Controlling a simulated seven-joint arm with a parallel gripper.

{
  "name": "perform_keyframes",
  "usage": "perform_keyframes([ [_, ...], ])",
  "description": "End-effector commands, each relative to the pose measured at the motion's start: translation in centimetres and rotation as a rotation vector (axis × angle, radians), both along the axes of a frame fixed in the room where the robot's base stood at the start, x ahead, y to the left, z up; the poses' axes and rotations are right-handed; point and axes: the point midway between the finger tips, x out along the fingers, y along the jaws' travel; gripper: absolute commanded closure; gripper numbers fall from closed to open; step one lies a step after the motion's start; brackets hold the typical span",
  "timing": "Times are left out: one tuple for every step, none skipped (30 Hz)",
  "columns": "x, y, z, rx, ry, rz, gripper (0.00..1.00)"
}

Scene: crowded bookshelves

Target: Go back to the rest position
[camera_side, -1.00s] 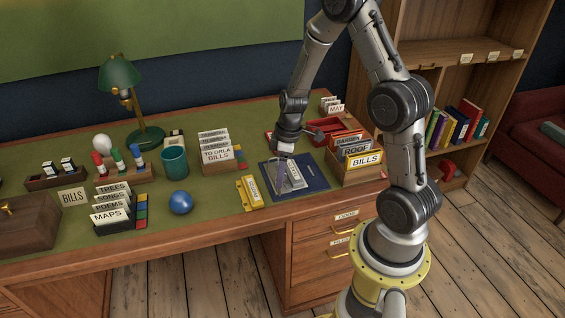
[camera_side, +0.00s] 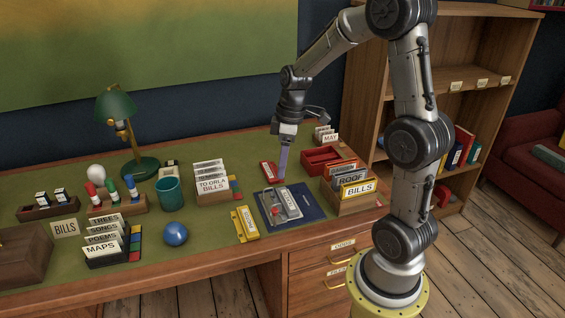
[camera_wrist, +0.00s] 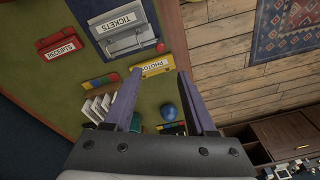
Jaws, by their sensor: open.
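My gripper (camera_side: 283,163) is raised above the green-topped desk (camera_side: 140,236), near the clipboard. In the wrist view my gripper (camera_wrist: 162,85) shows two purple fingers spread apart with nothing between them. In the wrist view a grey holder labelled TICKETS (camera_wrist: 130,42) shows with a small red button. No part of the rest position is marked in the frames.
A yellow PHOTO holder (camera_side: 245,223), a blue ball (camera_side: 176,234), a teal cup (camera_side: 169,192) and a green lamp (camera_side: 118,104) stand on the desk. A BILLS card box (camera_side: 352,203) and red tray (camera_side: 328,159) are at right. A bookshelf (camera_side: 468,90) stands behind my arm.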

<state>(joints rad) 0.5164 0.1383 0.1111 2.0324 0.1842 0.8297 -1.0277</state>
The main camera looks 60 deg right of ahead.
Motion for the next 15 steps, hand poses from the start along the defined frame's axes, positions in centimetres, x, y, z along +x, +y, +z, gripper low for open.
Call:
perform_keyframes([
  [0.0, 0.0, 0.0, 0.000, 0.000, 0.000, 0.44],
  [0.0, 0.0, 0.0, 0.000, 0.000, 0.000, 0.44],
  [0.0, 0.0, 0.0, 0.000, 0.000, 0.000, 0.44],
  [0.0, 0.0, 0.0, 0.000, 0.000, 0.000, 0.44],
  [0.0, 0.0, 0.0, 0.000, 0.000, 0.000, 0.44],
  [0.0, 0.0, 0.0, 0.000, 0.000, 0.001, 0.44],
  [0.1, 0.2, 0.0, 0.000, -0.001, 0.005, 0.44],
  [0.2, 0.4, 0.1, -0.001, -0.003, 0.013, 0.44],
  [0.5, 0.8, 0.7, -0.009, -0.019, 0.028, 0.44],
  [0.7, 1.3, 1.3, -0.018, -0.034, 0.041, 0.44],
  [0.9, 1.7, 2.0, -0.027, -0.052, 0.057, 0.44],
  [1.0, 2.6, 3.1, -0.041, -0.079, 0.081, 0.44],
  [1.0, 3.4, 4.0, -0.053, -0.101, 0.103, 0.44],
  [0.8, 4.2, 4.9, -0.065, -0.123, 0.126, 0.44],
  [0.4, 5.4, 6.1, -0.080, -0.153, 0.156, 0.44],
])
